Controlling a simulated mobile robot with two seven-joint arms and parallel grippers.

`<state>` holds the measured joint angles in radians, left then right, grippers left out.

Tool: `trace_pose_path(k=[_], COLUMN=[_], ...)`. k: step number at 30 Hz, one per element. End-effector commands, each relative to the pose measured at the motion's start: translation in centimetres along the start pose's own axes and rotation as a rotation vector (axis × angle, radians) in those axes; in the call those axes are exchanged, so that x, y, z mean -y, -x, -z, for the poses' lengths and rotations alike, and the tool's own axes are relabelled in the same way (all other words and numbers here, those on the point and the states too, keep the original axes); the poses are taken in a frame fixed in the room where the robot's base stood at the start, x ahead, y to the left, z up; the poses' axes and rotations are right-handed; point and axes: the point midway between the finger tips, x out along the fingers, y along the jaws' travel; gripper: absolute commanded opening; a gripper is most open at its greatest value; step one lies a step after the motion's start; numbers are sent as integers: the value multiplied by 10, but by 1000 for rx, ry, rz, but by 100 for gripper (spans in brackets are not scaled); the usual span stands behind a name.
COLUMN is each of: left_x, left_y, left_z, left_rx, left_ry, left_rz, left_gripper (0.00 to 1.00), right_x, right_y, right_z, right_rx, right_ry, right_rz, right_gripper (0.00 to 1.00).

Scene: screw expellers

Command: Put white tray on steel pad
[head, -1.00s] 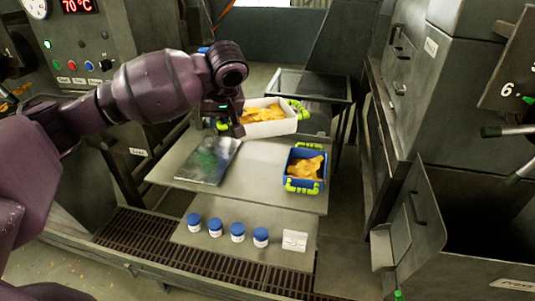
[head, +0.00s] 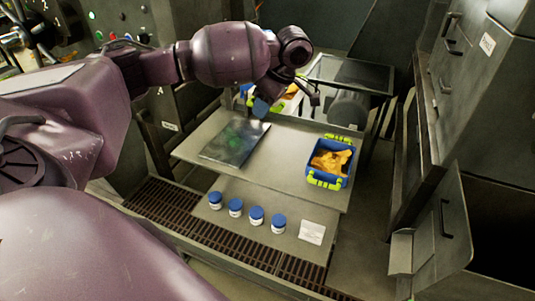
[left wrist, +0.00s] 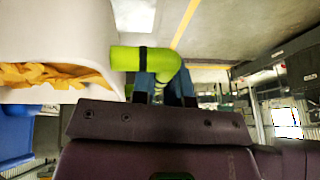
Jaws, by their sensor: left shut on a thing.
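The white tray (left wrist: 65,30), filled with yellow-orange pieces, is at the left of the left wrist view. A green handle (left wrist: 140,60) is on its side. My left gripper (left wrist: 167,88) is shut on this handle, one blue-grey finger on each side. In the head view the white tray (head: 294,102) is largely hidden behind my left gripper (head: 276,100) and wrist. It is at the back of the grey table, beyond and right of the steel pad. The steel pad (head: 233,143) is a bare, shiny dark plate lying on the table's left part. My right gripper is not in view.
A blue tray (head: 330,162) with green handles and yellow pieces stands on the table's right side. Several blue-capped jars (head: 256,216) and a white card (head: 311,232) sit on the lower front shelf. A glass-topped frame (head: 350,75) is behind. The table (head: 270,165) between pad and blue tray is clear.

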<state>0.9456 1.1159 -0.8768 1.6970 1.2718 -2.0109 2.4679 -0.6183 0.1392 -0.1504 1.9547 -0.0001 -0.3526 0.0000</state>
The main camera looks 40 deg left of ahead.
Motion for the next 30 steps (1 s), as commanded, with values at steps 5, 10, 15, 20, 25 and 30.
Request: trace_pose_path(k=[5,10,15,20,25,30], left_x=[-4,-9,-14,-17,-18,-20], left_y=[-36,-70,-102,-119,-124,-142], left_z=[-16,-30,-43,-49,-52,-59], left_rx=[2,2,2,1,0,1], left_ry=[-2,-2,-1,-2,-1,-1], left_rz=[5,4,3,0,-1,1], left_gripper=[0,0,0,0,0,0], right_x=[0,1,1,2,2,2], right_y=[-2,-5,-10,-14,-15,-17], right_z=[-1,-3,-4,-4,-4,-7], right_rx=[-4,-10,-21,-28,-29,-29], right_ry=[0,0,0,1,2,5], right_rz=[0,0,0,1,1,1], right_gripper=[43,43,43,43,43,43])
